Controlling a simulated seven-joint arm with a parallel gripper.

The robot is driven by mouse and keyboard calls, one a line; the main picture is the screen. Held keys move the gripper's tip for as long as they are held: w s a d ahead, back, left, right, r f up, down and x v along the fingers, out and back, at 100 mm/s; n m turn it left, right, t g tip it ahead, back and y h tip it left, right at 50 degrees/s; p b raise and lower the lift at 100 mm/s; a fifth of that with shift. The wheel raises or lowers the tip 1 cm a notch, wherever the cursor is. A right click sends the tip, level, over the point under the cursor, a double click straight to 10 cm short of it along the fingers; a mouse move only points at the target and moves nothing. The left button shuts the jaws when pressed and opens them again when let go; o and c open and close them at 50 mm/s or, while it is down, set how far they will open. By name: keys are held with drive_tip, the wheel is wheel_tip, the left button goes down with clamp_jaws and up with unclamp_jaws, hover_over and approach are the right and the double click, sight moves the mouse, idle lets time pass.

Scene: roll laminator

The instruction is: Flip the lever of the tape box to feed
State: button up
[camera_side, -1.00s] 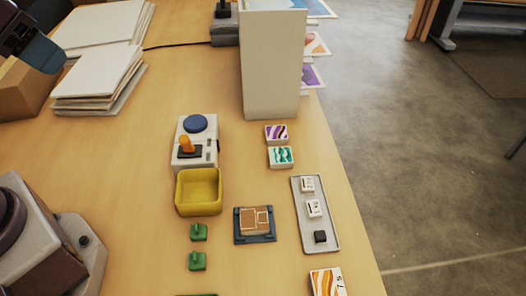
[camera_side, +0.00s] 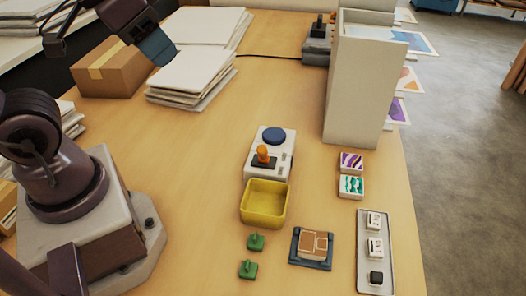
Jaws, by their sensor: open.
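The tape box is most likely the small white box (camera_side: 283,166) with a blue round knob (camera_side: 274,135) on top, standing mid-table. Its orange lever (camera_side: 263,154) sticks up from a dark plate on the top, nearer the front left. A yellow open bin (camera_side: 264,205) stands right in front of the box and looks empty. My gripper (camera_side: 157,48) is at the upper left, a blue-grey end raised over the table near the cardboard box and paper stacks. It is open, holds nothing that I can see, and is well away from the lever. Its fingertips are hard to make out.
A tall white panel (camera_side: 362,95) stands behind and right of the box. Two patterned tiles (camera_side: 351,187) lie to the right. A grey tray (camera_side: 376,221), a dark-framed brown piece (camera_side: 311,245) and green pieces (camera_side: 256,242) lie in front. Table left of the box is clear.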

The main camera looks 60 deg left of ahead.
drive_tip(key=shift+d, duration=0.1)
drive_tip(key=c, duration=0.4)
drive_tip(key=d+f+g, duration=0.1)
drive_tip(key=w+d+f+m, duration=0.1)
drive_tip(key=shift+w+d+f+g, duration=0.15)
drive_tip(key=shift+d+f+g, duration=0.1)
drive_tip(key=shift+f+g, duration=0.15)
clamp_jaws()
drive_tip(key=w+d+f+m+y, duration=0.6)
drive_tip(key=d+f+m, duration=0.1)
drive_tip(key=f, duration=0.3)
drive_tip(key=w+d+f+m+g+y, duration=0.1)
drive_tip(key=w+d+f+m+y, duration=0.5)
drive_tip(key=w+d+f+m, duration=0.1)
wheel_tip(320, 180, down, 3)
drive_tip(key=d+m, duration=0.1)
drive_tip(key=d, duration=0.1)
drive_tip(key=shift+d+m+y, duration=0.3)
drive_tip(key=shift+d, duration=0.05)
drive_tip(key=shift+r, duration=0.1)
